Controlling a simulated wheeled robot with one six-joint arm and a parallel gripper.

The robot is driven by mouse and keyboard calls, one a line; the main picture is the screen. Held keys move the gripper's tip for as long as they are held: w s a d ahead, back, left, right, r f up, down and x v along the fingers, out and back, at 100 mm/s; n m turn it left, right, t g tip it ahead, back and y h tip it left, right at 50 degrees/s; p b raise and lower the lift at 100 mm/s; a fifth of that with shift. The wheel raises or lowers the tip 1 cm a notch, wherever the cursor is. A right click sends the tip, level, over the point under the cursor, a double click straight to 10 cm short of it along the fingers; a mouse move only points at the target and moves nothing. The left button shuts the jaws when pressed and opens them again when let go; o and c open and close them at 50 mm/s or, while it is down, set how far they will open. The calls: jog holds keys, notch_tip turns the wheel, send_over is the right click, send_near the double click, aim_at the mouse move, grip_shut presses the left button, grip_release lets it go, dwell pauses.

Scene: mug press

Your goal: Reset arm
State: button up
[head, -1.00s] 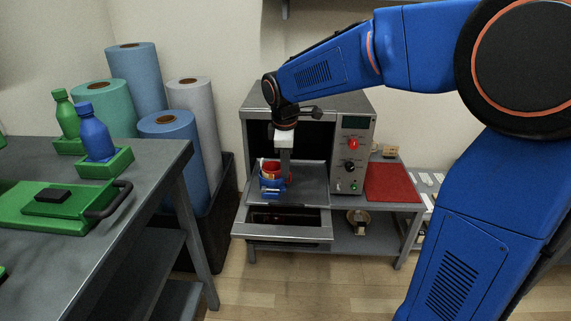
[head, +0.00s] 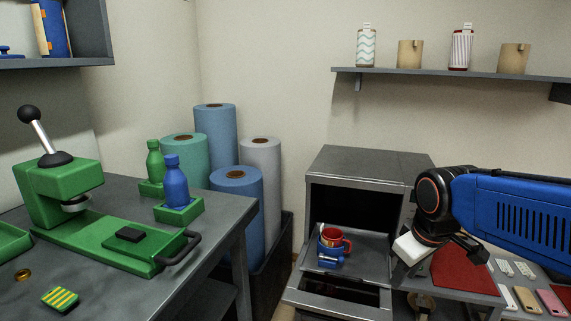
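My gripper (head: 408,248) is at the right, in front of the oven's right side and apart from the mug. Its white body shows, but its fingers cannot be made out, so I cannot tell whether it is open or shut. My blue arm reaches in from the right edge. A red mug (head: 328,246) with a blue holder (head: 330,260) around its lower part stands upright on the open oven's pulled-down door tray (head: 365,258).
The grey oven (head: 375,165) stands open. A green press (head: 65,190) and two bottles (head: 172,172) are on the left table (head: 215,215). Rolls (head: 215,140) stand behind it. A wall shelf (head: 450,74) holds cups. A red mat (head: 460,270) and phones (head: 527,298) lie at the right.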

jog(key=s+d+f+m, duration=0.1)
jog(key=s+m, duration=0.2)
jog(key=s, duration=0.3)
jog(key=s+d+f+m+t, duration=0.1)
jog(key=s+f+m, duration=0.1)
jog(key=s, duration=0.3)
jog(key=shift+s+d+f+m, duration=0.2)
jog(key=shift+s+f+m, duration=0.1)
jog(key=shift+s+m, duration=0.1)
dwell(1.1)
